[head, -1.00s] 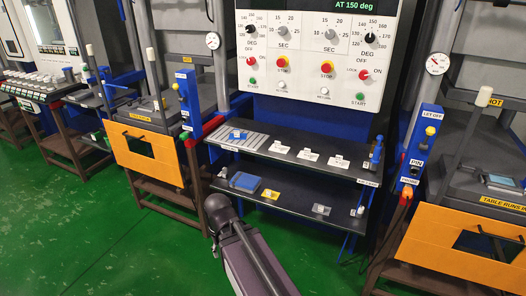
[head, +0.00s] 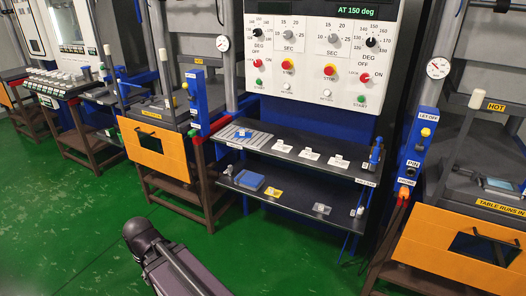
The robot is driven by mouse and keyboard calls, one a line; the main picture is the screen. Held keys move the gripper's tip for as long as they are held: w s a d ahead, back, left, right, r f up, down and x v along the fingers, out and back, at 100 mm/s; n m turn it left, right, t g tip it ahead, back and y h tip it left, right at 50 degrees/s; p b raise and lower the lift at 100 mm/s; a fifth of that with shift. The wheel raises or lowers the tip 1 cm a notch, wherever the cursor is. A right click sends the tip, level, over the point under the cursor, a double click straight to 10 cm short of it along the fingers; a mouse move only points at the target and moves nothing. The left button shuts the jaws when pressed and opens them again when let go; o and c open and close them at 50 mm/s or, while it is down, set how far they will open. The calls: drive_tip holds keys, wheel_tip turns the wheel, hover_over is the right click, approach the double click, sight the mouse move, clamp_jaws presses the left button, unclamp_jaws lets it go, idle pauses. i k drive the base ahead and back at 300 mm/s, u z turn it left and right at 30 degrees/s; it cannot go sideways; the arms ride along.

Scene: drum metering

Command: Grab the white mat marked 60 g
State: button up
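Several small white mats with little tags lie in a row on the dark upper shelf (head: 262,150) below the control panel. They are a left mat (head: 283,147), a middle mat (head: 309,155) and a right mat (head: 338,163). Their markings are too small to read, so I cannot tell which one says 60 g. My gripper is not in view. Only a dark part of my arm shows at the bottom, in front of and left of the shelves, apart from the mats.
A slatted grey rack (head: 238,141) holds a blue item at the upper shelf's left end. The lower shelf carries a blue block (head: 249,180), a yellow plate (head: 273,192) and a grey plate (head: 321,208). Orange-fronted benches (head: 157,150) flank the shelves. Green floor (head: 70,240) is open in front.

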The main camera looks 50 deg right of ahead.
sight(282, 143)
drive_tip(key=u, duration=0.95)
drive_tip(key=k, duration=1.05)
drive_tip(key=z, duration=4.05)
drive_tip(key=i, duration=0.15)
drive_tip(key=u, duration=2)
